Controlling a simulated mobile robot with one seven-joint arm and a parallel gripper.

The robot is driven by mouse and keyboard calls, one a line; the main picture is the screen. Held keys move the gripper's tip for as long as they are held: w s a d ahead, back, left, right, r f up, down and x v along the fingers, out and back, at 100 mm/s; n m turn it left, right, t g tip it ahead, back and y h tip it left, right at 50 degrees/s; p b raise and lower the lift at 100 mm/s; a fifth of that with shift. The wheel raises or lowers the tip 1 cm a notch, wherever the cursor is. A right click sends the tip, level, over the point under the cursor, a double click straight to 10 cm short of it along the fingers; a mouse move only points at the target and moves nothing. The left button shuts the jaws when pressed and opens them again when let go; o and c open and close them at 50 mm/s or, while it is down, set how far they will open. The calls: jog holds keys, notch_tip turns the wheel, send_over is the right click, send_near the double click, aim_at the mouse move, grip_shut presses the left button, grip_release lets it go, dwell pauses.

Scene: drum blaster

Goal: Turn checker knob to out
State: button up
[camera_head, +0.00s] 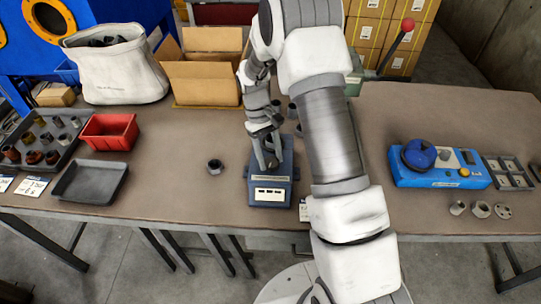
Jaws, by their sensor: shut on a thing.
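A blue-grey box (270,192) with a pale label strip on its front stands near the middle of the table; it appears to be the checker. My gripper (269,163) points down at the top of this box, with its fingers at the upper face. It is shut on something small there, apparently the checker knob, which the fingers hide. I cannot read the knob's setting or the label.
A dark ring-like part (215,166) lies left of the box. A red bin (109,131) and dark tray (90,182) are farther left. A blue device (440,176) stands at right beside a compartment tray (508,172). My arm covers the table's middle.

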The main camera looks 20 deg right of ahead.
jog(key=shift+a+n+h, duration=0.1)
jog(key=shift+n+h, duration=0.3)
jog(key=shift+n, duration=0.5)
jog(key=o, duration=1.4)
jog(key=shift+c, duration=0.2)
jog(key=p+v, duration=0.1)
jog(key=v, duration=1.6)
jog(key=shift+r, duration=0.2)
jog(key=shift+s+a, duration=0.1)
jog(key=shift+s, duration=0.05)
